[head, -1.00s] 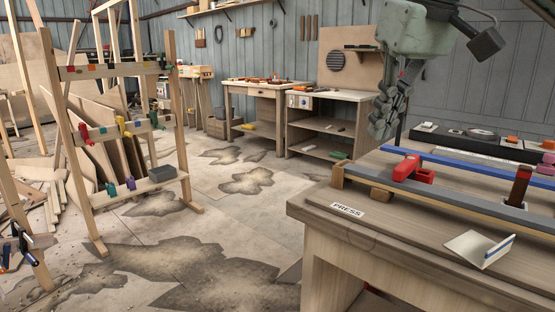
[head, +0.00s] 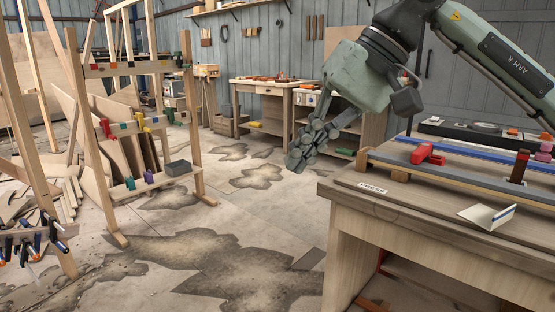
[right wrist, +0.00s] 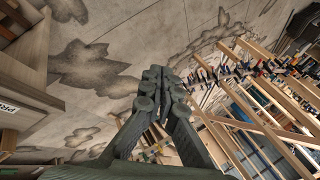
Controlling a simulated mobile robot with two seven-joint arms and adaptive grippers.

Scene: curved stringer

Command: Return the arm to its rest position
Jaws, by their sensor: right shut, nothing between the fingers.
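My right arm, grey-green and marked "ARM R", comes in from the upper right in the head view. Its right gripper (head: 300,158) points down and to the left, past the left end of the workbench (head: 345,212), over open floor. The gripper is shut and empty. In the right wrist view the dark finger pads of the gripper (right wrist: 158,82) meet, with floor behind them. My left gripper does not show.
A red clamp (head: 428,154) and a white angled piece (head: 488,216) are on the workbench. A wooden rack with coloured clamps (head: 101,160) stands at the left. Side tables (head: 268,87) stand at the back. The stained floor between is clear.

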